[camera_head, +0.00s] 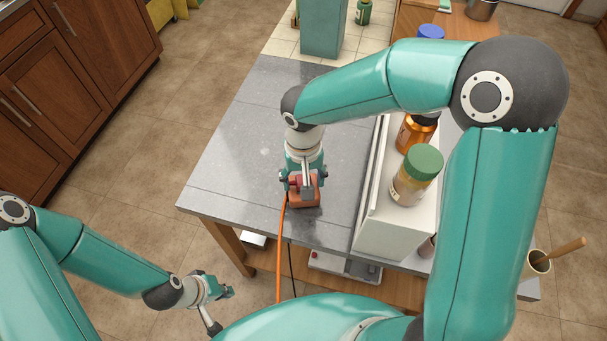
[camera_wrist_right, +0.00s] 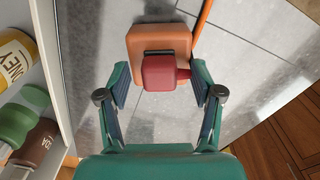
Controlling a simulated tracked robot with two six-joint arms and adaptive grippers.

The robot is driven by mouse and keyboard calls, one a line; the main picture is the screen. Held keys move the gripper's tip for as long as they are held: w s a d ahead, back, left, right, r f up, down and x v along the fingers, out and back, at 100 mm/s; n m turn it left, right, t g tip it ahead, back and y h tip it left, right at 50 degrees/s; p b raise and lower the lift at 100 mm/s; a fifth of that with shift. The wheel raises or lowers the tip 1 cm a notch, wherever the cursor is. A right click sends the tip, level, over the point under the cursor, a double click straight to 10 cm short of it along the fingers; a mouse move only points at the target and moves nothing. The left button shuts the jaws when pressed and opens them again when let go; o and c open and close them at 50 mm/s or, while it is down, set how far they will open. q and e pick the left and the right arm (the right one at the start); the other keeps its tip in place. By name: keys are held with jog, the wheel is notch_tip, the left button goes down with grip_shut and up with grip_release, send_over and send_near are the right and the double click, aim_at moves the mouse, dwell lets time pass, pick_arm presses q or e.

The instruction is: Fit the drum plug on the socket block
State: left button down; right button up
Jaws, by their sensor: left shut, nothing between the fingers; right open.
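The orange-brown socket block (camera_head: 304,198) sits on the grey worktop. In the right wrist view, the block (camera_wrist_right: 140,42) is at the top middle. A red plug (camera_wrist_right: 160,73) with a small stub on its right overlaps the block's near edge, beside a dark strip. I cannot tell how far it is seated. My right gripper (camera_wrist_right: 160,88) is open, with one finger on each side of the plug and visible gaps. In the head view, the right gripper (camera_head: 303,184) is over the block. My left gripper (camera_head: 226,292) is shut and empty, low at the left, away from the worktop.
An orange cable (camera_head: 280,250) runs beside the block and over the worktop's front edge. A white shelf unit (camera_head: 385,240) stands to the right, bearing a green-lidded jar (camera_head: 413,180) and an orange jar (camera_head: 412,136). The grey worktop (camera_head: 240,150) is clear left of the block.

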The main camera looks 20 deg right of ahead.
notch_tip(320, 180, up, 12)
dwell(0.5)
notch_tip(320, 180, up, 10)
jog(key=p, duration=0.8)
dwell(0.5)
jog(key=shift+f, duration=0.1)
